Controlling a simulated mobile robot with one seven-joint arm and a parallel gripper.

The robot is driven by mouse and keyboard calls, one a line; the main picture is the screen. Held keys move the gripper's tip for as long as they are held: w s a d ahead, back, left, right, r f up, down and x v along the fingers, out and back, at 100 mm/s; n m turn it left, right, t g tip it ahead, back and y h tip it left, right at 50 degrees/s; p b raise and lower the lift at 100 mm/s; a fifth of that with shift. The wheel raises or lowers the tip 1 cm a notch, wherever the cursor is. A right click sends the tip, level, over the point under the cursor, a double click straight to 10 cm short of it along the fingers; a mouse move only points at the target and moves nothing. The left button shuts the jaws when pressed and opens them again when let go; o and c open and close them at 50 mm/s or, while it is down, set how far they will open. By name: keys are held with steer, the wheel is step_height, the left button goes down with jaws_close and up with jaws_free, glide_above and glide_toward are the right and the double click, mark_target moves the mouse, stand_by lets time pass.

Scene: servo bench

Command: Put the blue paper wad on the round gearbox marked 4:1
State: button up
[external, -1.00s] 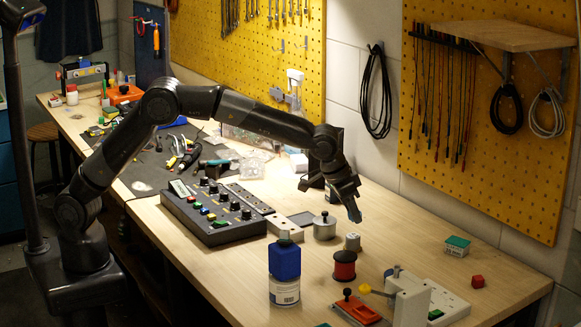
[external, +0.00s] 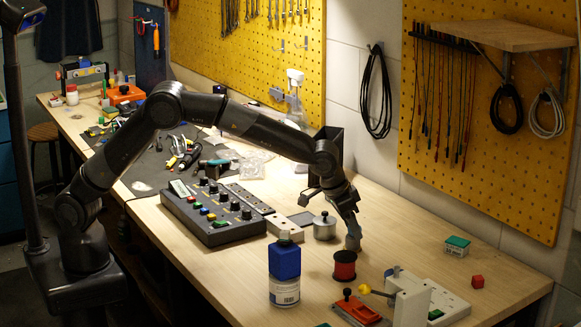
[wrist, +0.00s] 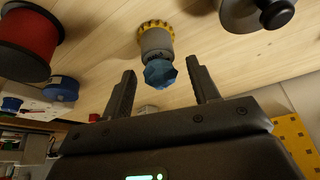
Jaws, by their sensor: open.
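The blue paper wad (wrist: 159,73) is a small crumpled lump in the wrist view. It appears to rest on the top end of a small round grey gearbox (wrist: 155,42) with a yellow toothed rim at its base. A dark marking shows on the gearbox, too small to read. My gripper (wrist: 161,68) is open, with one finger on each side of the wad and a gap to both. In the external view my gripper (external: 352,246) is low over the bench just behind the red spool and hides most of the gearbox and the wad.
The red spool (external: 344,266) stands close in front of my gripper, and a silver cylinder with a black knob (external: 324,228) to its left. A blue-capped bottle (external: 284,275), a control box (external: 213,215) and a white fixture (external: 412,300) stand nearby. The bench to the right is mostly clear.

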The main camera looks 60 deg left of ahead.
steer(key=v, duration=1.2)
steer(key=s+a+r+n, duration=0.1)
steer(key=s+a+r, duration=0.2)
steer(key=a, duration=0.6)
steer(key=s+a+r, duration=0.3)
steer(key=a, duration=0.5)
steer(key=s+a+r+n, duration=0.1)
steer(key=s+a+r, duration=0.25)
steer(key=a, duration=0.55)
steer(key=s+a+f, duration=0.3)
steer(key=s+a, duration=0.5)
steer(key=s, duration=0.3)
steer(key=s+a+f+n+t+y, duration=0.1)
steer(key=s+a+f, duration=0.2)
steer(key=s+a, duration=0.5)
steer(key=s, duration=0.4)
steer(key=shift+a+f+n, duration=0.15)
steer(key=shift+a+n, duration=0.05)
steer(key=shift+n, duration=0.1)
